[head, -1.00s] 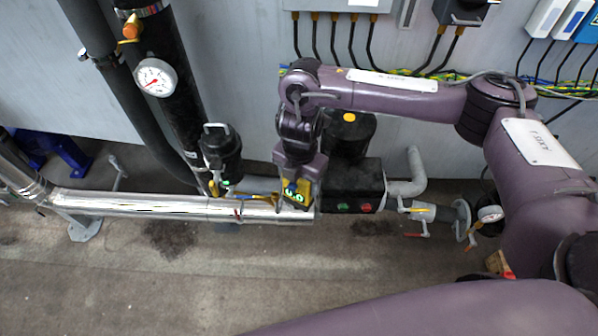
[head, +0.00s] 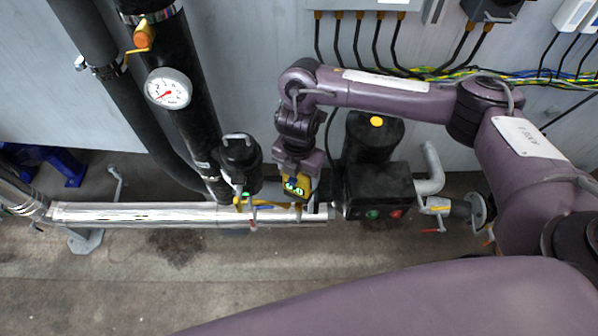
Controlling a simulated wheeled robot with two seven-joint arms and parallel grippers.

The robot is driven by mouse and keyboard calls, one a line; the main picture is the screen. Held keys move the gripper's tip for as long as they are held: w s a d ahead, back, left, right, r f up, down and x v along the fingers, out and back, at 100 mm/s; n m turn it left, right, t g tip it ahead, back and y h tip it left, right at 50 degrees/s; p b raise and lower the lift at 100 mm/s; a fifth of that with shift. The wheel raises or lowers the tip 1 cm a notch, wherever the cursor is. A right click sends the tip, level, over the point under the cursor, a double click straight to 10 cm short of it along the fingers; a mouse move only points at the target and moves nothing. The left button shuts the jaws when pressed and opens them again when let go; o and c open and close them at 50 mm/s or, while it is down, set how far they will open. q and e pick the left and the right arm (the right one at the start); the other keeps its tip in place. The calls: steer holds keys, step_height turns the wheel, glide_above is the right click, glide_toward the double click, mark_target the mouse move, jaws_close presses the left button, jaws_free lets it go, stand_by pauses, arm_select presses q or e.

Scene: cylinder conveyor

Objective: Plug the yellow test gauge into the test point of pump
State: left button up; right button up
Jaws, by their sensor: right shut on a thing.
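The yellow test gauge (head: 291,191) with a green-lit face is in the jaws of my right gripper (head: 296,178), just above and behind the silver pipe. The pump (head: 372,190) is a dark block with a black motor on top, a yellow dot on the motor, and green and red buttons in front. The gauge is left of the pump block with a visible gap between them. I cannot make out the test point; it may be hidden behind the gripper or gauge. My left gripper is not in view.
A black canister (head: 240,160) stands close left of the gripper, above the silver pipe (head: 140,214). Thick black pipes with a white dial (head: 168,88) rise at the left. Cables hang along the back wall. The floor in front is clear.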

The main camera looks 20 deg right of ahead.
mark_target(299, 194)
steer(key=shift+f+b, duration=0.45)
steer(key=shift+f, duration=0.2)
steer(key=shift+f+b, duration=0.3)
steer(key=shift+f, duration=0.1)
steer(key=shift+f+b, duration=1.2)
steer(key=shift+f, duration=0.5)
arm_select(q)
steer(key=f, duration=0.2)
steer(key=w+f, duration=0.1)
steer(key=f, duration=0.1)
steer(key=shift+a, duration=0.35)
arm_select(e)
steer(key=shift+f, duration=0.1)
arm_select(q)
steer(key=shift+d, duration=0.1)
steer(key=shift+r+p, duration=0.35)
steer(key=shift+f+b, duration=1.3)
arm_select(e)
steer(key=shift+s+f, duration=0.1)
steer(key=shift+f, duration=1.65)
steer(key=o, duration=1.3)
steer(key=shift+c, duration=0.2)
